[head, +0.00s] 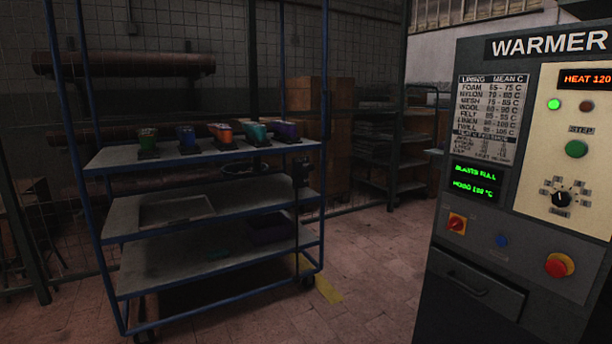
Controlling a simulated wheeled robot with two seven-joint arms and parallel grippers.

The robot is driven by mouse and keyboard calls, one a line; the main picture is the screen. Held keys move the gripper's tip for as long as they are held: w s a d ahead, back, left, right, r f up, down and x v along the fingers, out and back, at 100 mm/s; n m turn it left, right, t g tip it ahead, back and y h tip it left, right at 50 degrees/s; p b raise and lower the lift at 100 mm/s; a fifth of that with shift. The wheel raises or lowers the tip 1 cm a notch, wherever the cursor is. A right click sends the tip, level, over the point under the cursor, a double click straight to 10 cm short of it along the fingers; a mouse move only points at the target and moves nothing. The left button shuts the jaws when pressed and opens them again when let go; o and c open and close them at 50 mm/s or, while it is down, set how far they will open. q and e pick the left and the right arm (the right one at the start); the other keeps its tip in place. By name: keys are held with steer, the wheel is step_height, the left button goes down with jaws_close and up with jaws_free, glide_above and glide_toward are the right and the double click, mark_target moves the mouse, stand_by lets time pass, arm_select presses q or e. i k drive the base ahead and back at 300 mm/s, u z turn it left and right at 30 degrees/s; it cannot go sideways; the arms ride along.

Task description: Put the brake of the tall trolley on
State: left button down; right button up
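The tall trolley (212,229) stands left of centre in the head view, with blue upright posts and three grey shelves. Several dark-based items with coloured tops stand in a row on its top shelf (110,156). A small dark box (299,172) is fixed at its right front post; I cannot tell what it is. Dark castors show at the bottom, one at the front left (146,336) and one at the right (307,282). The brake is too small and dark to make out. Neither of my grippers is in view.
A grey warmer cabinet (478,238) with dials, buttons and a drawer stands close on the right. A dark rack (396,165) and brown boxes (303,97) are at the back. The tiled floor (375,270) between trolley and cabinet is clear, with a yellow floor mark (328,290).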

mark_target(310, 167)
steer(key=u, duration=0.65)
steer(key=i, duration=1.4)
steer(key=z, duration=0.5)
steer(key=i, duration=0.7)
steer(key=z, duration=0.8)
